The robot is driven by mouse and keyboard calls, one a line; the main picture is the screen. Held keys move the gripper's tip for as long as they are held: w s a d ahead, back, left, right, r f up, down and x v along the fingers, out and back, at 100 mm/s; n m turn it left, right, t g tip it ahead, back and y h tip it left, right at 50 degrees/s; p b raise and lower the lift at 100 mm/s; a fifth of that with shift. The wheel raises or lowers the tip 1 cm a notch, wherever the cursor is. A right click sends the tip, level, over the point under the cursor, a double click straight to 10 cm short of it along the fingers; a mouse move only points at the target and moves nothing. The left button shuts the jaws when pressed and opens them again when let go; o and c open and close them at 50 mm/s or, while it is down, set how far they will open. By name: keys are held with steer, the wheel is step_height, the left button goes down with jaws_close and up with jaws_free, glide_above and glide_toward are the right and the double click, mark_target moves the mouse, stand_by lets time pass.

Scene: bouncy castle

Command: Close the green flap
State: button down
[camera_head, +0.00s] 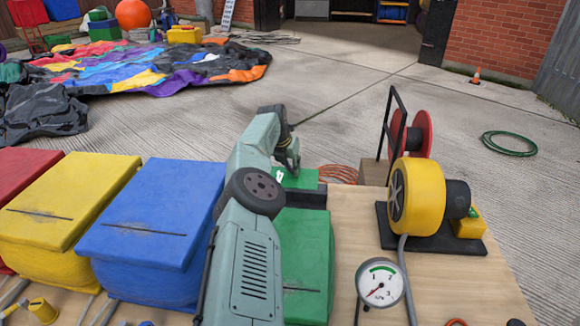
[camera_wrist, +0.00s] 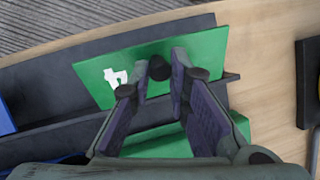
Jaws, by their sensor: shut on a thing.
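The green flap (camera_head: 303,179) is a flat panel with a white mark, at the far end of the green box (camera_head: 308,255), beside a dark frame. It also shows in the wrist view (camera_wrist: 207,52), with a black knob (camera_wrist: 159,68) on its face. My gripper (camera_head: 290,166) is at the flap. In the wrist view my gripper (camera_wrist: 160,76) has its fingertips on either side of the knob and is shut on it. My arm hides part of the green box and flap in the head view. The flap's exact tilt is hard to tell.
Blue (camera_head: 160,220), yellow (camera_head: 70,205) and red (camera_head: 20,170) boxes stand in a row to the left. A yellow blower (camera_head: 420,195), a red reel (camera_head: 422,132) and a pressure gauge (camera_head: 381,284) are to the right on the wooden table (camera_head: 340,235).

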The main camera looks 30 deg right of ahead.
steer(key=shift+f, duration=0.1)
stand_by(0.5)
steer(key=c, duration=1.5)
jaws_free()
steer(key=shift+r, duration=0.2)
steer(key=v, duration=1.1)
steer(key=shift+w+a+r, duration=0.1)
steer(key=shift+a+r, duration=0.05)
steer(key=shift+r, duration=0.25)
